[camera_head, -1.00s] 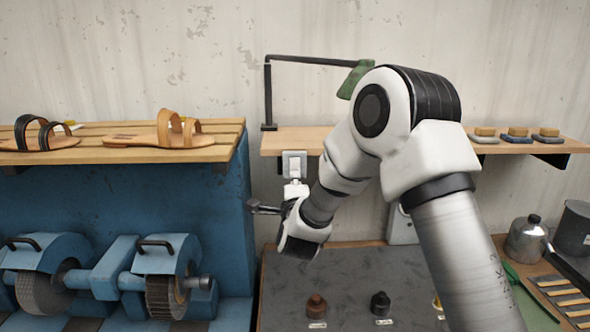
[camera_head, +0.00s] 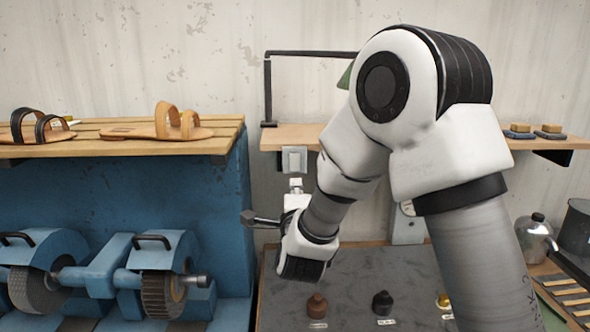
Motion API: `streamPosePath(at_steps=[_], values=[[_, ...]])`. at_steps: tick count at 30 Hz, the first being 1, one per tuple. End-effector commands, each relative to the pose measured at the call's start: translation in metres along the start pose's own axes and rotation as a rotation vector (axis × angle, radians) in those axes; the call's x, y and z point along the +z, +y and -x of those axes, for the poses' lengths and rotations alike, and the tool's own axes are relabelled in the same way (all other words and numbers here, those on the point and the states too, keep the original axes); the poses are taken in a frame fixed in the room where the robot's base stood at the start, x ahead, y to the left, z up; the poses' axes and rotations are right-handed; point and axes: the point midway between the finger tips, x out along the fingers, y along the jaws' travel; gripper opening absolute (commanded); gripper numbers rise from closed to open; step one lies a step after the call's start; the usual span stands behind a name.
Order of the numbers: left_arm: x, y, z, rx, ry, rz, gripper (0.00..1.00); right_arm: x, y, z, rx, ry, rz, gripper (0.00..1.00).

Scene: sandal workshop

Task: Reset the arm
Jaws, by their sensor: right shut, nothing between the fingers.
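My right arm (camera_head: 465,240) comes up from the lower right and bends at a large white elbow in front of the shelf. Its wrist drops to the left over the dark work mat. My right gripper (camera_head: 250,219) is small and dark, points left and is shut with nothing held. It is in the air left of the wrist, between the blue machine and the wall switch, touching nothing that I can see. My left gripper is not in view.
A wooden shelf (camera_head: 100,148) with sandals (camera_head: 165,125) stands above a blue grinding machine (camera_head: 215,215) at left. Small bottles (camera_head: 317,306) stand on the mat (camera_head: 350,270). A metal can (camera_head: 537,236) and dark pot (camera_head: 577,232) stand at right. A wall shelf (camera_head: 300,137) runs behind my arm.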

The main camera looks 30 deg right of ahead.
Motion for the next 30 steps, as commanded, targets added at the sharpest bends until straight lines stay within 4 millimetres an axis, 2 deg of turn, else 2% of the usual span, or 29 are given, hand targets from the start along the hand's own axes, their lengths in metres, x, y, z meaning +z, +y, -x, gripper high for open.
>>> streamPosePath(at_steps=[17, 25, 30], values=[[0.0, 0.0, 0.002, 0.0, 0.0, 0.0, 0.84, 0.0, -0.004, 0.004, 0.0, 0.001, 0.0, 0.0], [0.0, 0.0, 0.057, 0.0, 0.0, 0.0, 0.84, 0.0, -0.059, -0.002, 0.0, 0.001, 0.0, 0.0], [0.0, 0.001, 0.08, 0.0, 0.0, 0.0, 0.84, 0.0, -0.081, -0.004, 0.0, 0.001, 0.0, 0.0]])
